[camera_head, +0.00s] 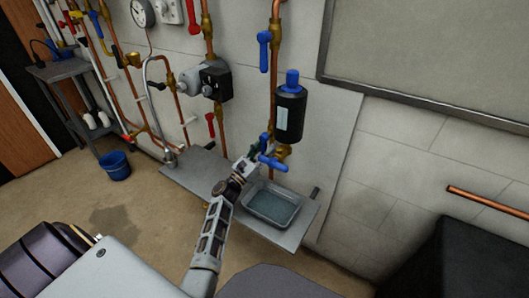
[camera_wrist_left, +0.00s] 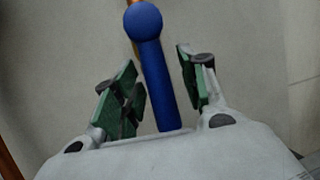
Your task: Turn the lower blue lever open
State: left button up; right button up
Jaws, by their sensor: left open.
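The lower blue lever (camera_head: 272,162) sits on a brass valve (camera_head: 282,151) under a black filter canister (camera_head: 290,112) with a blue top. It points roughly sideways, toward the left and the front. In the left wrist view the blue lever (camera_wrist_left: 153,65) stands between the two green-padded fingers, with a gap visible on its right. My left gripper (camera_head: 255,156) is at the lever, its fingers (camera_wrist_left: 158,88) open around it. I cannot tell whether a finger touches the lever. An upper blue lever (camera_head: 264,50) hangs down on the pipe above. My right gripper is not in view.
A grey tray (camera_head: 291,202) with water in it stands on a metal shelf (camera_head: 290,236) below the valve. Copper pipes, red levers (camera_head: 211,124) and a pump (camera_head: 208,81) are on the wall to the left. A blue bucket (camera_head: 115,166) stands on the floor.

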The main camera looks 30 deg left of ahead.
aim_at(264, 134)
pick_arm(q)
jog(key=shift+r, duration=4.35)
jog(key=shift+s, duration=0.2)
